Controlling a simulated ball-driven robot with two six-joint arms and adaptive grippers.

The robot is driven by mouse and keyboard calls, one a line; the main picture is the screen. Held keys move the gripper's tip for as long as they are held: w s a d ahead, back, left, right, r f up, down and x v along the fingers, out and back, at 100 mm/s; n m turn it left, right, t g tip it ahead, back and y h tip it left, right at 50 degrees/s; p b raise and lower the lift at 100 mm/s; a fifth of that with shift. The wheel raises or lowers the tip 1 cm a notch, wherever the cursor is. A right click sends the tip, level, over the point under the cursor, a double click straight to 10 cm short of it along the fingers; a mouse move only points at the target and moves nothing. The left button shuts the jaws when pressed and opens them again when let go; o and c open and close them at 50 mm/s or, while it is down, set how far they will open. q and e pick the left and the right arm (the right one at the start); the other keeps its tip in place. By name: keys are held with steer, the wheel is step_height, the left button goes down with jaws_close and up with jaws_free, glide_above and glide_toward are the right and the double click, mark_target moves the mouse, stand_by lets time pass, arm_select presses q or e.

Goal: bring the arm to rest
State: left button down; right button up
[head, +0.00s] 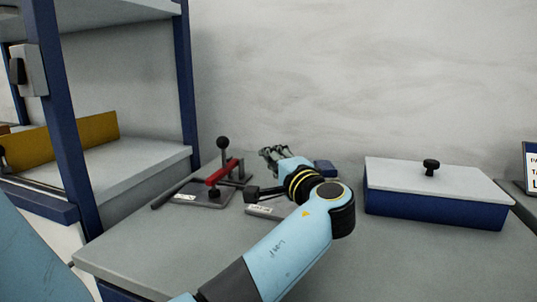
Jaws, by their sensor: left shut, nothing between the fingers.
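My light blue left arm comes in from the bottom and reaches over the grey bench. Its wrist bends away from me, and my left gripper (270,153) is at the far end, near the back wall. The gripper is small in the picture; its fingers are shut and empty. Its wrist and forearm hide part of the bench and of the things behind. My right gripper is out of view.
A tool with a red handle (223,172) and a black knob stands left of the gripper, close to it. A blue box (435,209) with a grey knobbed lid is to the right. A blue-framed shelf (68,120) stands at the left. The bench's right front is clear.

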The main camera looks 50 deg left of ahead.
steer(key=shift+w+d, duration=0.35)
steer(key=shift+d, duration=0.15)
